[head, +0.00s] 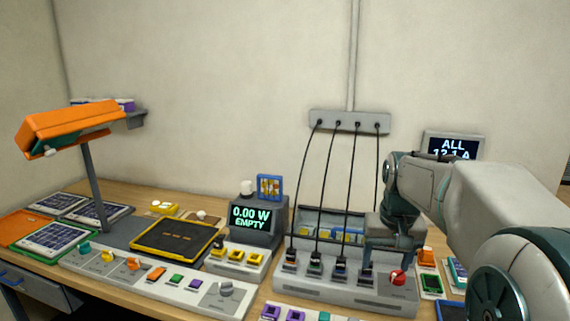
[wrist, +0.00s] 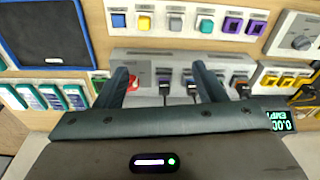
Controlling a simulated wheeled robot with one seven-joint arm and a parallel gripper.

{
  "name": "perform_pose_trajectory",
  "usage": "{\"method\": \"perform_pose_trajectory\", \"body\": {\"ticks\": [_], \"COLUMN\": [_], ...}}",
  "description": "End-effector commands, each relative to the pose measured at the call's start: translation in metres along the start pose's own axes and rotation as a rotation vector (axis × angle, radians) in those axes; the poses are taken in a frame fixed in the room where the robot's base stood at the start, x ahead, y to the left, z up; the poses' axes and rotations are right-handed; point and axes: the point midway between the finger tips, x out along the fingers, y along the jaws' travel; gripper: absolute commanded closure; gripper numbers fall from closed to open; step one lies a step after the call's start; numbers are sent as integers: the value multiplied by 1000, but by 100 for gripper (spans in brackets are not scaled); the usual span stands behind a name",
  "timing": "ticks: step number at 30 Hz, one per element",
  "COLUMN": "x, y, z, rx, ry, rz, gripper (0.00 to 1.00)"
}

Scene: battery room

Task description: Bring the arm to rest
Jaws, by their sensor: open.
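My arm comes in from the right side of the head view. My gripper (head: 388,262) points down over the right part of a grey charging station (head: 345,292), close to its red knob (head: 398,277). In the wrist view my gripper (wrist: 162,78) has its two dark fingers spread apart with nothing held between them. The station (wrist: 150,57) lies beyond the fingers, with plugged cable ends (wrist: 190,88) showing between and beside them. The red knob (wrist: 134,82) shows near the left finger. I cannot tell whether the fingers touch anything.
Black cables (head: 299,190) hang from a wall box (head: 349,122) to the station. A meter (head: 252,218) reads 0.00 W EMPTY; a wall display (head: 452,147) stands behind my arm. An orange lamp (head: 70,125) and solar panels (head: 50,238) are at left.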

Motion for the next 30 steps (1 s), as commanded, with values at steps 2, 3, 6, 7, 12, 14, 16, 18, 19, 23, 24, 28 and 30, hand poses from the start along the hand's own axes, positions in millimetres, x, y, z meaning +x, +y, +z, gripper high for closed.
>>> {"method": "perform_pose_trajectory", "body": {"ticks": [2, 3, 6, 7, 12, 14, 16, 18, 19, 23, 24, 28, 30], "x": [-2, -1, 5, 7, 25, 31, 38, 43, 44, 46, 46, 46, 46], "y": [-10, -14, -22, -24, -31, -33, -33, -34, -34, -34, -34, -34, -34], "z": [32, 47, 85, 96, 156, 172, 186, 196, 198, 203, 203, 203, 203], "rx": [-24, -35, -63, -71, -113, -125, -135, -141, -143, -146, -146, -146, -146], "ry": [21, 29, 53, 59, 95, 104, 112, 118, 121, 122, 122, 122, 122], "rz": [-3, -5, -9, -10, -16, -18, -20, -21, -21, -22, -22, -22, -22], "gripper": [36, 36, 36, 36, 36, 36, 36, 36, 36, 36, 36, 36, 36]}}
